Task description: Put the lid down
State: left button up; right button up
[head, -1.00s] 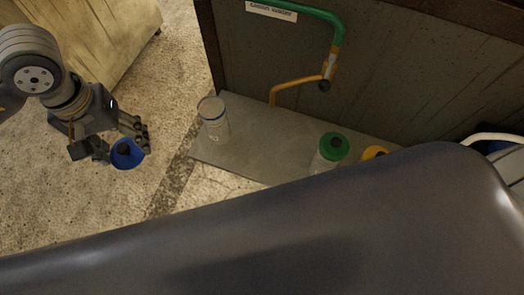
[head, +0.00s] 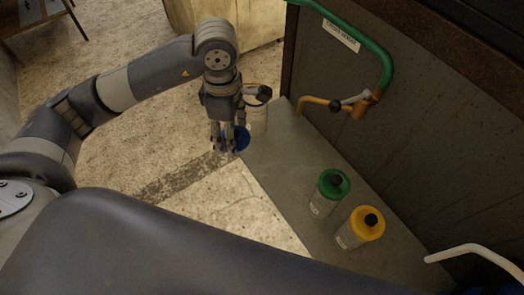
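A blue lid (head: 241,139) is in my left gripper (head: 228,148), whose fingers point down and are shut on it. The fingers hide part of the lid. The gripper is just left of and in front of a white, lidless-looking container (head: 258,118), which stands upright at the far left end of the grey shelf (head: 285,165). The gripper partly covers this container. The lid appears near the shelf's left edge; I cannot tell its height above the shelf. My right gripper is not in view.
A container with a green lid (head: 331,186) and one with a yellow lid (head: 361,227) stand farther right on the shelf. Green pipe (head: 386,60) and an orange pipe with a valve (head: 335,104) run along the wall. The shelf between the white and green containers is clear.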

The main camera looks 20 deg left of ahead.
pick_arm(q)
notch_tip(320, 180, down, 6)
jog(key=a+n+b, duration=0.2)
jog(key=n, duration=2.7)
send_over(264, 151)
notch_tip(264, 151, down, 9)
jog(key=shift+a+f, duration=0.1)
notch_tip(264, 151, down, 3)
jog(key=shift+f, duration=0.25)
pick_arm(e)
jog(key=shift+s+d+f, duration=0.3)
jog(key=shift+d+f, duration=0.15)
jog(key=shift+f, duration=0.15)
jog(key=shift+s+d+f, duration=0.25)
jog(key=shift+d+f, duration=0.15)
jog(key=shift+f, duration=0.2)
pick_arm(q)
jog(key=shift+f, duration=0.15)
jog(key=o, duration=0.9)
jog(key=shift+c, duration=0.2)
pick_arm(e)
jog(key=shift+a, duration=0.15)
